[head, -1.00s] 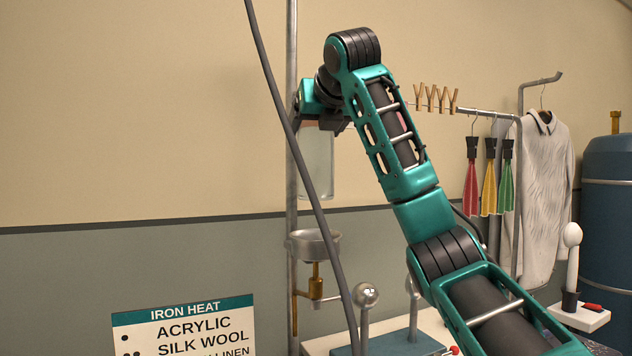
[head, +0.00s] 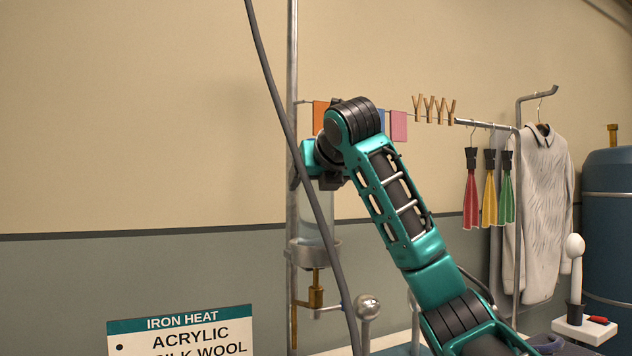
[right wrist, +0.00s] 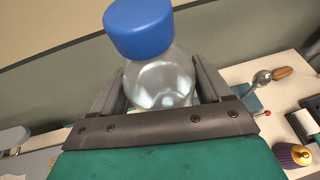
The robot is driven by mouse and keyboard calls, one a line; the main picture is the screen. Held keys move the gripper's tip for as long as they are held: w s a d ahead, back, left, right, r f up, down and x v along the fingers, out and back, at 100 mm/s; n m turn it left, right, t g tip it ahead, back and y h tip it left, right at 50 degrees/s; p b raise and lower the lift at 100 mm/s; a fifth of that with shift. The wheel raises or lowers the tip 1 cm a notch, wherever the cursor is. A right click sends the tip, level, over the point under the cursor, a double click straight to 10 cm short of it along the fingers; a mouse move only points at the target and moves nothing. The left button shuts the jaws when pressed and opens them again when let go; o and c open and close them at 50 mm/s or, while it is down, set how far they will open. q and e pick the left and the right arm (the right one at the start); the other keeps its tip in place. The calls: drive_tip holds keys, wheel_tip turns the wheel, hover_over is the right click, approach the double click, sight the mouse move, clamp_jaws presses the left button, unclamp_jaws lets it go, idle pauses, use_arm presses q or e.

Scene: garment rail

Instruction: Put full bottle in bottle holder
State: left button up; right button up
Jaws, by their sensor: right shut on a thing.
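The clear bottle (head: 315,222) hangs upright from my right gripper (head: 326,180), and its lower end is at the metal cup of the bottle holder (head: 316,254) on the pole. Whether the bottle rests on the cup's bottom is hidden. In the right wrist view the bottle's blue cap (right wrist: 139,28) and clear shoulder (right wrist: 160,82) show between the two fingers of my right gripper (right wrist: 162,88), which is shut on it. A dark hose passes in front of the bottle and cup. My left gripper is not in view.
The metal pole (head: 292,120) carries the holder, with the dark hose (head: 268,85) hanging close in front. A round metal knob (head: 368,306) stands right of the holder. Cloths, clothespins (head: 434,108) and a shirt (head: 540,205) hang on the right. The wall left of the pole is clear.

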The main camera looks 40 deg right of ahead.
drive_tip(key=o, duration=1.5)
drive_tip(key=shift+f, duration=0.1)
drive_tip(key=p+v, duration=0.1)
drive_tip(key=v, duration=1.1)
